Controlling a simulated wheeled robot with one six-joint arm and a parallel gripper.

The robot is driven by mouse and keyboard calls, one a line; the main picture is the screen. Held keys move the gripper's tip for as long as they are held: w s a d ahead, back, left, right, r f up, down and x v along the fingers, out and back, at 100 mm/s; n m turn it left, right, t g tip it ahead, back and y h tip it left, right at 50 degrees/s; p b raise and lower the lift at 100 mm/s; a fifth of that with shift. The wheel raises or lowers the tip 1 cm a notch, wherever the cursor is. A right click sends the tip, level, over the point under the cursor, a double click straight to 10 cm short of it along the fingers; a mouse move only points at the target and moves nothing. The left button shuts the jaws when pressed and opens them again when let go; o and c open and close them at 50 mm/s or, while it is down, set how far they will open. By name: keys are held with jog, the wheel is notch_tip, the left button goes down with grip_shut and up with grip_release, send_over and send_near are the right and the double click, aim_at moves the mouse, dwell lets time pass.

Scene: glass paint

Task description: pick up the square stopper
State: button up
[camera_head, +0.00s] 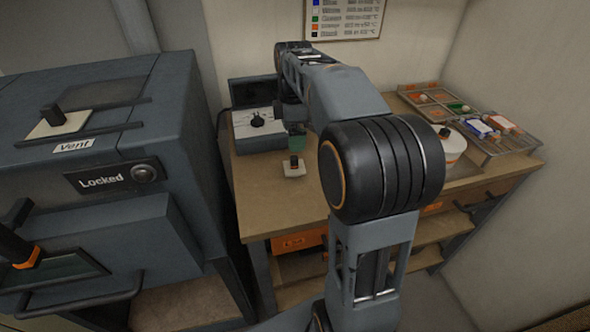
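A kiln (150,185) with "Vent" and "Locked" labels fills the left; a similar knobbed plate (60,124) is on top. Trays (510,142) and a round white container (452,146) are at right.

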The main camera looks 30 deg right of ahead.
aim_at(294, 157)
notch_tip(294, 157, down, 11)
jog(key=shift+f+b, duration=0.2)
jog(key=shift+b, duration=0.35)
jog(key=c, duration=1)
